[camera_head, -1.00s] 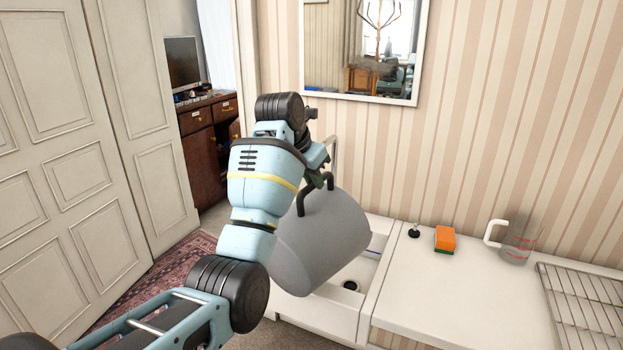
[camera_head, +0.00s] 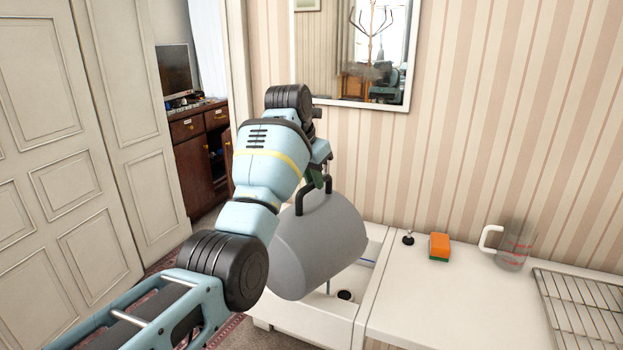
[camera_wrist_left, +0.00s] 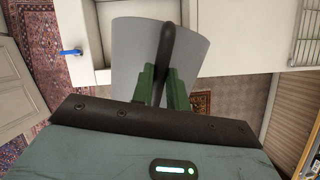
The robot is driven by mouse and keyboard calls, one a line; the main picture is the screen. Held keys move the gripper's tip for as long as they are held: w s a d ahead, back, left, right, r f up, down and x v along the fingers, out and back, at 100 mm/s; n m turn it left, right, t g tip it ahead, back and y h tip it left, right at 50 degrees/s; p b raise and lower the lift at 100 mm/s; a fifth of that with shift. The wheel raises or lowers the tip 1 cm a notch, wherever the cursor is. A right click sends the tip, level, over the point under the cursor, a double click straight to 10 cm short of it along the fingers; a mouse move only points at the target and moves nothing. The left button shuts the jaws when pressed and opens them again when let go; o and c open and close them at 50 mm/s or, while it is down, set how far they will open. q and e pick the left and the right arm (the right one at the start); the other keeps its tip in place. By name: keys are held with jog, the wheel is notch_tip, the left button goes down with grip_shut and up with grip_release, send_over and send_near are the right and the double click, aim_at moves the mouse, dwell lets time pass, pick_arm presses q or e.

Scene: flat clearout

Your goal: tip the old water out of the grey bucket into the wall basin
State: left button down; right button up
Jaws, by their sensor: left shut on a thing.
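The grey bucket (camera_head: 316,246) hangs tilted on its side over the white wall basin (camera_head: 376,240), its wide end toward the basin. My left gripper (camera_head: 318,182) is shut on the bucket's black handle (camera_head: 313,196). In the left wrist view the green fingers of the left gripper (camera_wrist_left: 163,84) close on the dark handle (camera_wrist_left: 166,50) in front of the grey bucket (camera_wrist_left: 133,50). The basin's dark drain (camera_head: 345,295) shows just right of the bucket. The bucket's inside and any water are hidden. My right gripper is not in view.
Right of the basin a white counter (camera_head: 450,310) holds a black stopper (camera_head: 408,238), an orange sponge (camera_head: 439,246), a clear jug (camera_head: 515,245) and a wire rack (camera_head: 585,310). A mirror (camera_head: 352,55) hangs above. White panelled doors (camera_head: 60,150) stand at left.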

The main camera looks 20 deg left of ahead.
aim_at(303, 188)
pick_arm(q)
jog(key=shift+s+a+t+p, duration=0.2)
jog(key=shift+s+t+p, duration=0.1)
jog(key=shift+s, duration=0.35)
jog(key=shift+s+a+t+p, duration=0.2)
jog(key=shift+s+t, duration=0.1)
jog(key=shift+s, duration=0.35)
jog(key=shift+s+a+f+h, duration=0.15)
jog(key=shift+s+f+h, duration=0.15)
jog(key=shift+s+f, duration=0.2)
jog(key=s, duration=0.1)
jog(key=s+a+f+t, duration=0.1)
jog(key=s, duration=0.1)
jog(key=s+t, duration=0.1)
jog(key=shift+s+a+f, duration=0.2)
jog(key=shift+s+a, duration=0.05)
jog(key=shift+s+a+f+t+h, duration=0.15)
jog(key=shift+s+t+h, duration=0.15)
jog(key=shift+s, duration=0.15)
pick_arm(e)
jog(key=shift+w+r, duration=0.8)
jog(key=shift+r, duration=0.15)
pick_arm(q)
jog(key=shift+s, duration=0.1)
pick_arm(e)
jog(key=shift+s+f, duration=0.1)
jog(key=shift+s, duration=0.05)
